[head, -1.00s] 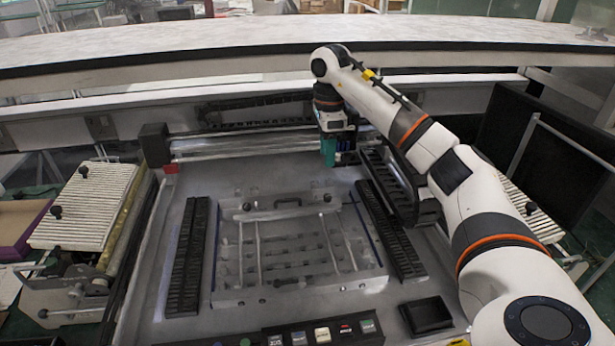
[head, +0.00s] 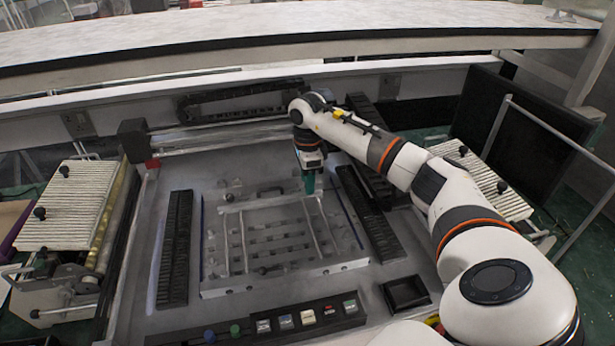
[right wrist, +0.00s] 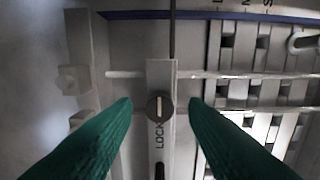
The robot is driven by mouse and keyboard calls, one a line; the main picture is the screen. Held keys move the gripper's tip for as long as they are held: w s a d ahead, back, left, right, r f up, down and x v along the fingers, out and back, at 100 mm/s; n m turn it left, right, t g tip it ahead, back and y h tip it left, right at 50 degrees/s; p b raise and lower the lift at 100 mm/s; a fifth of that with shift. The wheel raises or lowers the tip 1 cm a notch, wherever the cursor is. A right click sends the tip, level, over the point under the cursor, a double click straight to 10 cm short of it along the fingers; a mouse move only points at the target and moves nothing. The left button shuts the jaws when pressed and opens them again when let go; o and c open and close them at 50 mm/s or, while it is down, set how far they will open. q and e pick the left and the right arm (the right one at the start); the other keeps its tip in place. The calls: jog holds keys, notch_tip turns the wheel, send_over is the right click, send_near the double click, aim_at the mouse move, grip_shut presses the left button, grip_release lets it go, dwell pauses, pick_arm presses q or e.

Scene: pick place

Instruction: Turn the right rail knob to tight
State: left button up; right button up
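The right rail knob (right wrist: 159,105) is a small dark round knob with a pale slot, set on a grey rail (right wrist: 161,78). The slot runs along the rail, and "LOCK" is printed just below it. My right gripper (right wrist: 160,103) has green fingers, open, one on each side of the knob with gaps between. In the head view the right gripper (head: 309,186) points down over the back right part of the metal frame fixture (head: 245,287). The knob cannot be made out there. My left gripper is not in view.
Black slotted strips flank the fixture on the left (head: 175,250) and right (head: 368,215). A button panel (head: 305,318) and a small black tray (head: 405,292) lie in front. Slatted racks stand at left (head: 75,205) and right (head: 485,180).

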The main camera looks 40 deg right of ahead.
jog(key=shift+c, duration=0.6)
grip_shut()
jog(key=shift+m, duration=0.3)
jog(key=m, duration=0.4)
jog(key=shift+w+r+m, duration=0.1)
jog(key=shift+m, duration=0.2)
jog(key=m, duration=0.5)
jog(key=shift+d+p, duration=0.15)
jog(key=shift+p, duration=0.15)
jog(key=m+p, duration=0.1)
jog(key=m, duration=0.5)
jog(key=shift+m, duration=0.3)
jog(key=m+p, duration=0.1)
jog(key=m, duration=0.5)
jog(key=shift+d+m, duration=0.15)
jog(key=shift+m, duration=0.25)
